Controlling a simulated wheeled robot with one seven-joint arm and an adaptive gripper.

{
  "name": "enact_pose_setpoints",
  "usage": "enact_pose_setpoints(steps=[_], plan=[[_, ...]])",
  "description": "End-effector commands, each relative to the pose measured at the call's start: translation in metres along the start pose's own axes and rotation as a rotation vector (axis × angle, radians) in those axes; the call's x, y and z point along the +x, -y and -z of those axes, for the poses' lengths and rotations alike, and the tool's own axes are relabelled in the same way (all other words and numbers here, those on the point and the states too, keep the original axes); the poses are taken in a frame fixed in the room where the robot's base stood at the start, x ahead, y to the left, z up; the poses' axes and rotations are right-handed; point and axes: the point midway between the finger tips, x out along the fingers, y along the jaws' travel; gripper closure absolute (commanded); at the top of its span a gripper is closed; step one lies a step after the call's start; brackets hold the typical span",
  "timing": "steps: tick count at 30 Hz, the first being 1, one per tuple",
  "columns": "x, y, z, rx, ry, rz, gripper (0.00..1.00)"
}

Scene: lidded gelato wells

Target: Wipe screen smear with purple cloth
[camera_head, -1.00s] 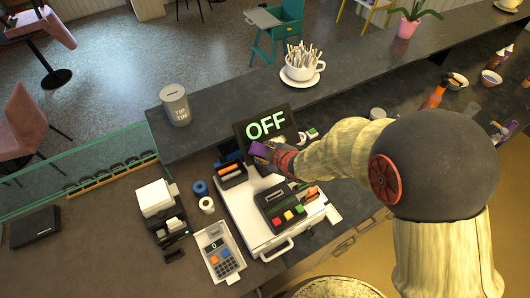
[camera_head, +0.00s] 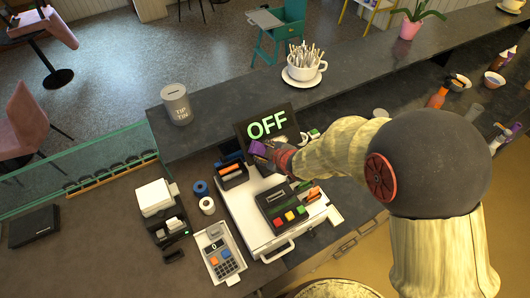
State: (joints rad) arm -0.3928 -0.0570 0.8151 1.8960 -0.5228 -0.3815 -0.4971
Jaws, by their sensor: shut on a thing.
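The screen (camera_head: 281,115) stands upright behind the cash register and shows green "OFF" lettering. My gripper (camera_head: 263,150) is at the lower part of the screen, shut on the purple cloth (camera_head: 258,147). The cloth is in front of the screen's lower left area, just under the lettering; I cannot tell whether it touches the glass. A pale patch, perhaps the smear, shows beside the gripper low on the screen. My gripper and arm hide the lower right of the screen.
The cash register (camera_head: 262,229) with coloured keys stands below the screen. A tip tin (camera_head: 176,104) and a cup of sticks (camera_head: 304,65) stand on the raised counter.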

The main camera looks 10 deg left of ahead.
Motion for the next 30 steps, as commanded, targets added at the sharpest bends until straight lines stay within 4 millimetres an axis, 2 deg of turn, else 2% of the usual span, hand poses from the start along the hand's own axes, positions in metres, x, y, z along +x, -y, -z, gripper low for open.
enact_pose_setpoints(steps=[8, 18, 30], plan=[[0.002, -0.002, -0.002, 0.000, 0.001, 0.000, 1.00], [0.000, -0.021, -0.021, 0.002, 0.002, 0.000, 1.00], [0.001, -0.033, -0.034, 0.000, 0.001, 0.000, 1.00]])
